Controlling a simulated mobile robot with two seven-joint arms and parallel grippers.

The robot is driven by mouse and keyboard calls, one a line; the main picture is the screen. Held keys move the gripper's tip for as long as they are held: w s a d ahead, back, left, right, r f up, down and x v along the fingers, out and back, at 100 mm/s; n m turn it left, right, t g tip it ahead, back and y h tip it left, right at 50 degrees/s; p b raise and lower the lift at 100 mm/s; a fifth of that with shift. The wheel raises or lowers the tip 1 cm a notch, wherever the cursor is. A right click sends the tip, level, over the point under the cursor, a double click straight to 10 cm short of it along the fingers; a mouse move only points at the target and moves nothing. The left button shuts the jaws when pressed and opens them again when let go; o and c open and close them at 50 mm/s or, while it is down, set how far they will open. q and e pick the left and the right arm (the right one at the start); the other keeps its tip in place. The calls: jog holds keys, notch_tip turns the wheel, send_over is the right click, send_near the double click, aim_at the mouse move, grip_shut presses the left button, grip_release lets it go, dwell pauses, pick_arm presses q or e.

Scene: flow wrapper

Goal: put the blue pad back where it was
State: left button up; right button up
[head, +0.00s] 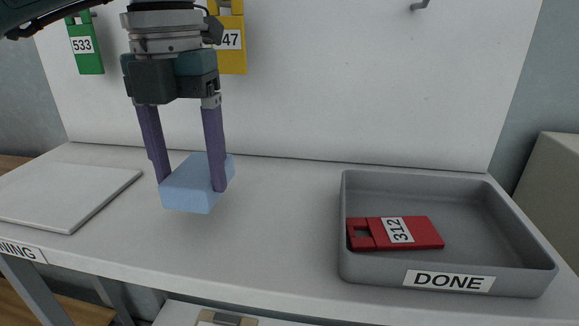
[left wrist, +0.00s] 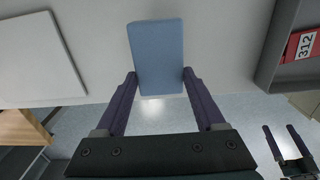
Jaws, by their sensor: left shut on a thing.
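The light blue pad (head: 190,187) is between the purple fingers of my left gripper (head: 188,180), which is shut on it. The pad looks held above the table, in front of the white back panel. In the left wrist view the pad (left wrist: 157,55) sits squarely between the fingertips of the left gripper (left wrist: 158,77). A white square plate (head: 65,196) lies on the table to the left of the pad. My right gripper (left wrist: 285,143) shows at the lower right of the left wrist view, fingers apart and empty, away from the pad.
A grey tray (head: 500,210) marked DONE stands at the right of the table (head: 270,240) and holds a red tag (head: 425,232) numbered 312. A green tag (head: 86,55) and a yellow tag (head: 235,60) hang on the back panel. The table between plate and tray is clear.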

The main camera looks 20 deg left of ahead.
aim_at(191, 177)
pick_arm(q)
jog(key=shift+f, duration=1.7)
jog(key=shift+f, duration=0.1)
jog(key=o, duration=1.3)
jog(key=shift+r, duration=0.35)
notch_tip(191, 177, up, 12)
jog(key=p, duration=0.1)
jog(key=shift+f, duration=0.2)
